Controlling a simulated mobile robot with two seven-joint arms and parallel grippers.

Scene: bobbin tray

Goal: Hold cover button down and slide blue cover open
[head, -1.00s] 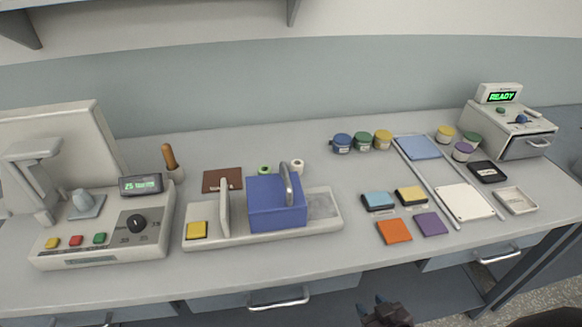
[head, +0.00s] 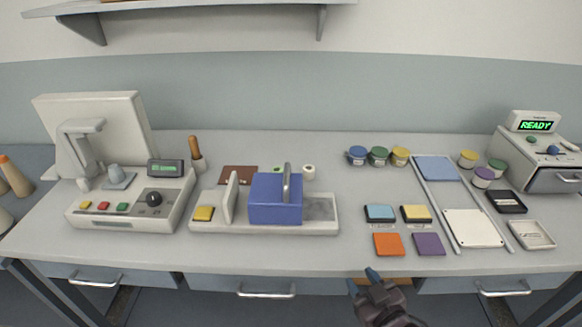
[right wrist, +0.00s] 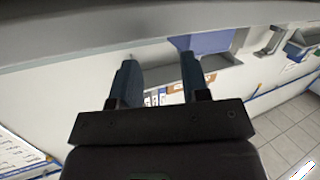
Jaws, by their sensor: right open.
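The blue cover (head: 275,200) with its grey upright handle (head: 287,182) sits on the middle of a long pale base (head: 320,228). A yellow button (head: 203,214) is at the base's left end, and an upright pale plate (head: 231,197) stands between button and cover. A grey recessed area (head: 319,208) shows right of the cover. My right gripper (head: 363,278) is open and empty in front of the table edge, right of the cover and well apart from it. Its two fingers (right wrist: 158,80) also show in the right wrist view. My left gripper is not in view.
A control box (head: 130,205) with knob and coloured buttons stands left of the base. Coloured pads (head: 389,244), jars (head: 379,156) and trays (head: 473,228) lie to the right. The table front between base and pads is clear. Drawer handles (head: 267,291) stick out below the edge.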

